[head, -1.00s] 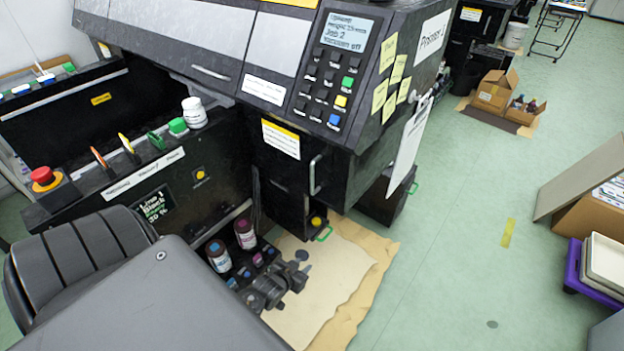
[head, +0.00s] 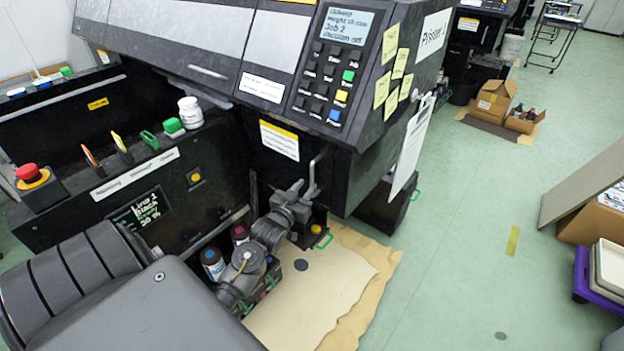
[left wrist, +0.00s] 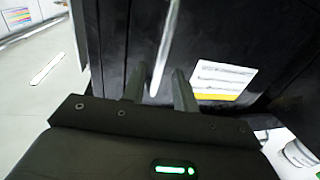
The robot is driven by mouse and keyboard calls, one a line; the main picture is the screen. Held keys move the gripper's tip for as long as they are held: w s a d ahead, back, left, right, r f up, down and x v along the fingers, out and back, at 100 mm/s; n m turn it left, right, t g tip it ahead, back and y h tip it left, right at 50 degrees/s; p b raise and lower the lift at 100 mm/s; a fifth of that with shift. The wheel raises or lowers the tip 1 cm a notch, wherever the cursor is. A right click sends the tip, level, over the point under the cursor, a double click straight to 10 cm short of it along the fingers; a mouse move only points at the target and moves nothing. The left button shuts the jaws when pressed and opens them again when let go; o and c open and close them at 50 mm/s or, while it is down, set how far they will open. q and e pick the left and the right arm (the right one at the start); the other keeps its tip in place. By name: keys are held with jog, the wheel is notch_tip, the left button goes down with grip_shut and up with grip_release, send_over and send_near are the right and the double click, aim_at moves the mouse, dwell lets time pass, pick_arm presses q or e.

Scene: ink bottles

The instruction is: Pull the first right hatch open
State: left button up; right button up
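The first right hatch (head: 268,168) is a black door on the printer front below the keypad, with a white and yellow label (head: 280,141). It looks shut. Its upright metal handle (head: 314,168) is on the door's right side; the handle's lower end is partly hidden by my gripper in the head view. My left gripper (head: 303,190) is at the handle. In the left wrist view, the handle (left wrist: 167,45) runs between the two spread fingers (left wrist: 158,88), with gaps showing on both sides. My right gripper is in neither view.
Ink bottles (head: 212,262) stand low beside my left arm. A yellow button (head: 315,229) and a green handle (head: 325,240) are below the hatch. Brown paper (head: 350,290) covers the floor in front. A clipboard (head: 411,145) hangs on the printer's side. Open floor lies right.

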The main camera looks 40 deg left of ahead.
aim_at(311, 180)
pick_arm(q)
jog(key=shift+x, duration=2.4)
grip_shut()
jog(key=shift+d, duration=0.1)
